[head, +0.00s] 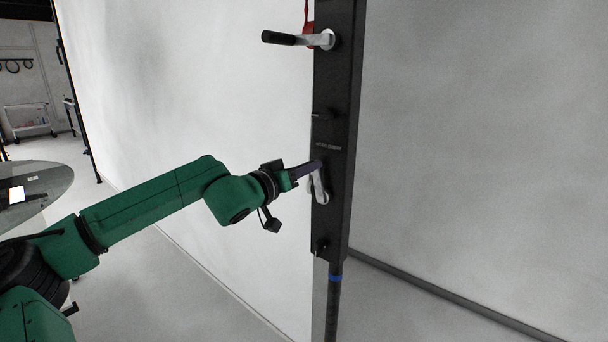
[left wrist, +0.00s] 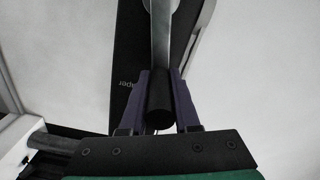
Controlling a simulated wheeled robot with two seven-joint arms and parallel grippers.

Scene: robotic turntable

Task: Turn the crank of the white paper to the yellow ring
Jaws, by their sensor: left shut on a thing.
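A silver crank (head: 319,186) sits low on the dark post (head: 336,120), just below a small printed label (head: 328,147). The label is too small to read fully; the left wrist view shows only "aper" on the post. My left gripper (head: 306,170) is shut on this crank's black handle (left wrist: 160,100). In the left wrist view, my purple fingers (left wrist: 160,98) are on both sides of the handle, and the metal crank arm (left wrist: 161,35) runs upward from it. I see no yellow ring. My right gripper is not in view.
Another crank with a black handle (head: 278,38) sticks out left near the post's top, beside a red strap (head: 308,34). A blue band (head: 335,277) circles the lower pole. White paper sheets (head: 190,90) hang on both sides. A round table (head: 45,190) stands at left.

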